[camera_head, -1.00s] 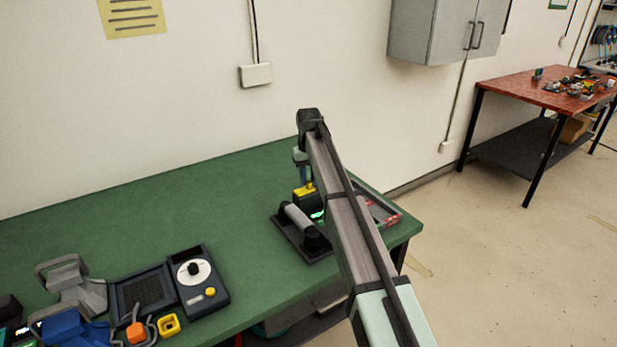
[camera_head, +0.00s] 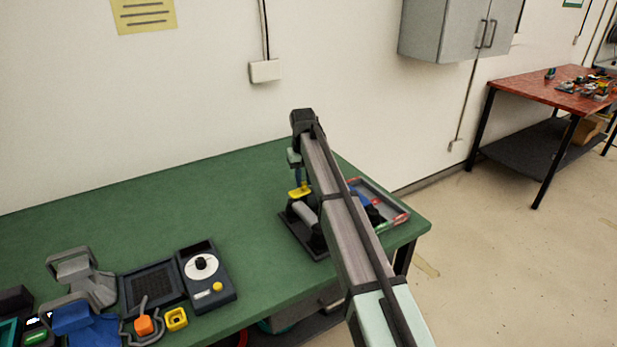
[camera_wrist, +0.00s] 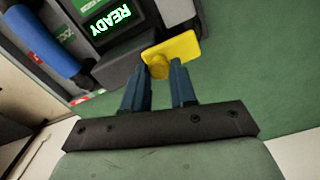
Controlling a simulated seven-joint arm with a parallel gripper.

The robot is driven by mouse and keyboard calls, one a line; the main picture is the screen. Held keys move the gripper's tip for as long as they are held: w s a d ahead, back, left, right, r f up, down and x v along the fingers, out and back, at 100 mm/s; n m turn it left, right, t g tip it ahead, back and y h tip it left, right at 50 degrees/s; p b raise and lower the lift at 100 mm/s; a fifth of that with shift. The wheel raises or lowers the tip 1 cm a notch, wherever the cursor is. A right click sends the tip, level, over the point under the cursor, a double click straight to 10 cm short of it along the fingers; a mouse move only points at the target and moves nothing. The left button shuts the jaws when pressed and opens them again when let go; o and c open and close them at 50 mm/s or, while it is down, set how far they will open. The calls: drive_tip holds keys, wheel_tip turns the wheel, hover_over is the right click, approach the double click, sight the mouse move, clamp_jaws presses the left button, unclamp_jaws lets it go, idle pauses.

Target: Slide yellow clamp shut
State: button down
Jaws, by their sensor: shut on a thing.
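The yellow clamp (camera_wrist: 186,47) is a flat plate with a round knob beside a dark device whose lit screen (camera_wrist: 122,18) reads READY. My gripper (camera_wrist: 158,70) has its two blue fingers on either side of the knob and is shut on it. In the head view the yellow clamp (camera_head: 299,193) shows just below my gripper (camera_head: 298,178), at the right part of the green bench. My arm hides much of the device there, and its screen does not show in that view.
A dark base with a grey cylinder (camera_head: 305,214) stands in front of the clamp. A dial unit (camera_head: 207,273) and several other items stand at the left front. The green bench (camera_head: 150,205) is clear at the back left.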

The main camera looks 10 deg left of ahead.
drive_tip(key=shift+s+a, duration=0.2)
drive_tip(key=shift+a, duration=0.05)
drive_tip(key=c, duration=0.9)
unclamp_jaws()
drive_tip(key=shift+r, duration=0.1)
wheel_tip(320, 180, up, 14)
drive_tip(key=shift+f, duration=0.2)
